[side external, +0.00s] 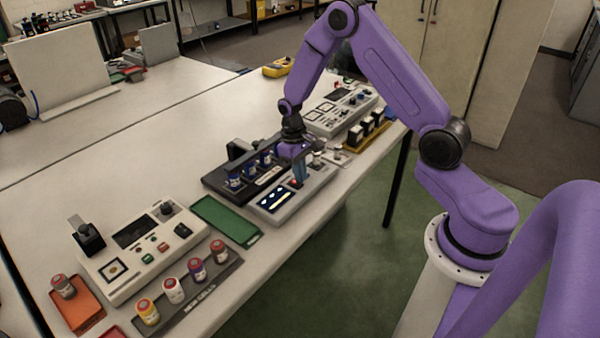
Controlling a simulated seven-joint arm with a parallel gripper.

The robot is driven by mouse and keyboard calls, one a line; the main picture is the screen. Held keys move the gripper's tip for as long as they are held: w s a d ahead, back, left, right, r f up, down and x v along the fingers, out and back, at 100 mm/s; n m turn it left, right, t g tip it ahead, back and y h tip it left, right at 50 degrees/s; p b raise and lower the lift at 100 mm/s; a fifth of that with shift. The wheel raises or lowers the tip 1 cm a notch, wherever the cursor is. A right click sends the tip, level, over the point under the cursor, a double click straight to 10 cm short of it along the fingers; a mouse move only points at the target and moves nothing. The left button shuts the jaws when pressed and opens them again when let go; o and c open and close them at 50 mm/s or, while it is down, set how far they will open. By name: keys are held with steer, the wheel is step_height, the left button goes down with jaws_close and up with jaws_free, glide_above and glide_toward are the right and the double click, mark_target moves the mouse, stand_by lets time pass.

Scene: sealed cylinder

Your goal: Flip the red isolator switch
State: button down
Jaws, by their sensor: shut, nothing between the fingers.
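A light grey control box (308,197) with a dark lit panel stands near the front edge of the table, at the picture's centre. A small red part (294,184), which looks like the isolator switch, shows on its top beside the panel. Its setting is too small to read. My gripper (301,181) points down over this box, with its fingers shut and empty close to the red part. I cannot tell whether the fingers touch it.
A black rack (217,181) with blue-labelled jars stands just behind the box. A green tray (226,220) lies to its left. A beige instrument (142,252) and a grey tray of jars (188,290) stand further left. Another control panel (338,110) is at right.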

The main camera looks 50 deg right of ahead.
stand_by(0.3)
steer(key=shift+s+f, duration=0.1)
steer(key=shift+f, duration=0.2)
steer(key=shift+w+r, duration=0.25)
steer(key=shift+w, duration=0.6)
step_height(320, 180, up, 14)
steer(key=w, duration=0.2)
stand_by(0.4)
